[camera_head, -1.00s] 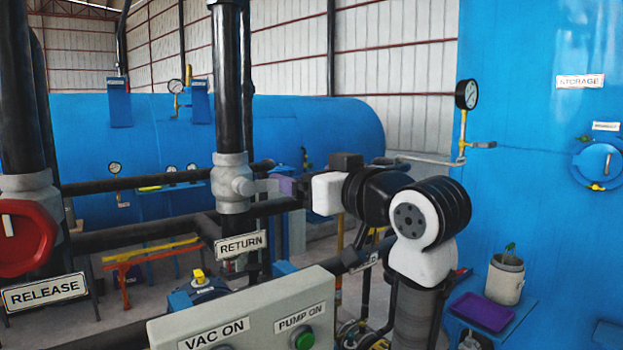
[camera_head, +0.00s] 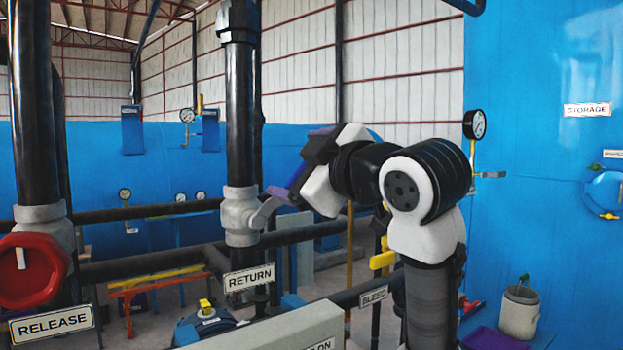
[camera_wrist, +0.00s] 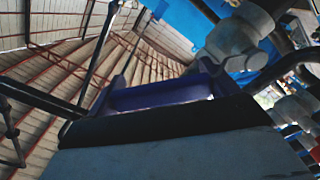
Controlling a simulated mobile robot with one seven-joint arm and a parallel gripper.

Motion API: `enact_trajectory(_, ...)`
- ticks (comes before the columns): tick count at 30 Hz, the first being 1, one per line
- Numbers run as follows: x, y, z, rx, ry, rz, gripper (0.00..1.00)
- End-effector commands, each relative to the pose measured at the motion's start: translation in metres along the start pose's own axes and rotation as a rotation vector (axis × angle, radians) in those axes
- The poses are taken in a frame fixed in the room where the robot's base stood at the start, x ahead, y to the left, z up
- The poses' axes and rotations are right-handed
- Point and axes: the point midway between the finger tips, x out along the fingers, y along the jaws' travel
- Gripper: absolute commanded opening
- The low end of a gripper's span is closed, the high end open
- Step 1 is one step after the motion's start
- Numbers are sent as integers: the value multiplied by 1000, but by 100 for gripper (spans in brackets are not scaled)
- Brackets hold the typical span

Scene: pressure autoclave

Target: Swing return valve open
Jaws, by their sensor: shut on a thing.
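The return valve (camera_head: 240,216) is a pale grey body on a black vertical pipe, above the RETURN sign (camera_head: 248,278). Its grey lever (camera_head: 264,212) slants up to the right from the valve hub. My gripper (camera_head: 285,194), with purple fingers, is shut on the outer part of the lever, which the fingers partly hide. In the wrist view my gripper (camera_wrist: 163,82) spans the middle of the picture, with the grey valve body (camera_wrist: 237,42) beyond it at upper right. The lever between the fingers is hard to make out there.
The red release valve knob (camera_head: 33,270) is at the left above the RELEASE sign (camera_head: 52,325). A grey control panel (camera_head: 265,332) is at the bottom. A blue storage tank (camera_head: 530,130) with a gauge (camera_head: 474,124) stands at the right. Black horizontal pipes run behind the valve.

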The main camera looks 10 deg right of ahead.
Motion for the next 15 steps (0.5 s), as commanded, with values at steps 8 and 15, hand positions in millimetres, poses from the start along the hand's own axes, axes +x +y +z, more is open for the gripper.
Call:
enact_trajectory(8,-1,-4,-28,-268,2,3,45)
enact_trajectory(15,-1,-12,-48,-477,1,3,45)
